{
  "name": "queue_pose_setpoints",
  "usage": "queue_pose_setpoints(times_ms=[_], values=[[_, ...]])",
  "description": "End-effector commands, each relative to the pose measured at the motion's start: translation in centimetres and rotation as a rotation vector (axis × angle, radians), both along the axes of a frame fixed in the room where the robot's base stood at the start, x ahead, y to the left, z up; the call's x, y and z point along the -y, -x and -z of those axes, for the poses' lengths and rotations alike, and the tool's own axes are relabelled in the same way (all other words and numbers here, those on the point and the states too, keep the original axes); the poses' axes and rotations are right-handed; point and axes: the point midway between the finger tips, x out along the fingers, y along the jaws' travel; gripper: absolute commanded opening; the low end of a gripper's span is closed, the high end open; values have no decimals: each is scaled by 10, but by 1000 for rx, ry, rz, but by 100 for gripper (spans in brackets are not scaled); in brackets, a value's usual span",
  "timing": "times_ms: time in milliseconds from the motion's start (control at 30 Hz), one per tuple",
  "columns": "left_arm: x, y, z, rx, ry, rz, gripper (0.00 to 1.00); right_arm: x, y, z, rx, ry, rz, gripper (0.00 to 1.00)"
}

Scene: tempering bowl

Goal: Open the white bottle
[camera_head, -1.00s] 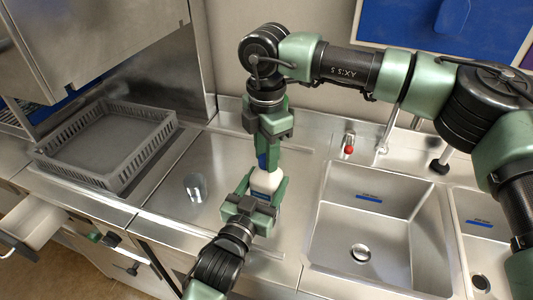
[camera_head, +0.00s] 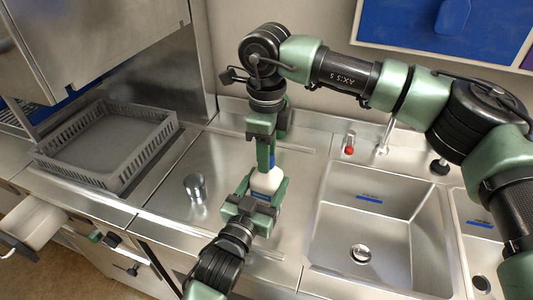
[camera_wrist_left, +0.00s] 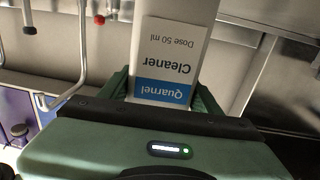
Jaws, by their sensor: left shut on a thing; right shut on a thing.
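The white bottle (camera_head: 268,180) stands upright above the steel counter, with a blue and white label reading "Quarnel Cleaner". Its label appears upside down in the left wrist view (camera_wrist_left: 168,58). My left gripper (camera_head: 266,190) comes in low from the front and is shut around the bottle's body. My right gripper (camera_head: 267,160) points straight down from above and is shut on the bottle's top. The cap is hidden between its fingers, so I cannot tell whether it is loose.
A small metal cylinder (camera_head: 195,187) stands on the counter left of the bottle. A grey rack (camera_head: 88,178) lies further left, by an open drawer (camera_head: 35,222). A sink (camera_head: 365,215) lies to the right, with a red-tipped tap (camera_head: 349,146) behind it.

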Motion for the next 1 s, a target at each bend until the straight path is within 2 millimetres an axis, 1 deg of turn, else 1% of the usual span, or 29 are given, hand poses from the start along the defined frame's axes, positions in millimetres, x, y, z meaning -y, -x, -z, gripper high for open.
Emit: queue_pose_setpoints(times_ms=[33,100,700,800,867,900,1000], values=[[0,0,1,-3,-1,1,0,0,0,0,0,-1,-109,0],[0,0,1,-3,-1,1,0,0,0,0,0,-1,-272,0],[0,0,1,-3,-1,0,0,1,0,-1,1,1,-1645,0],[0,0,1,-3,-1,0,0,1,0,-1,1,1,-1811,0],[0,0,1,-3,-1,0,0,1,0,-1,1,1,-1880,0],[0,0,1,-3,-1,0,0,1,0,-1,1,1,-1903,0],[0,0,1,-3,-1,0,0,1,0,-1,1,1,-1896,0]])
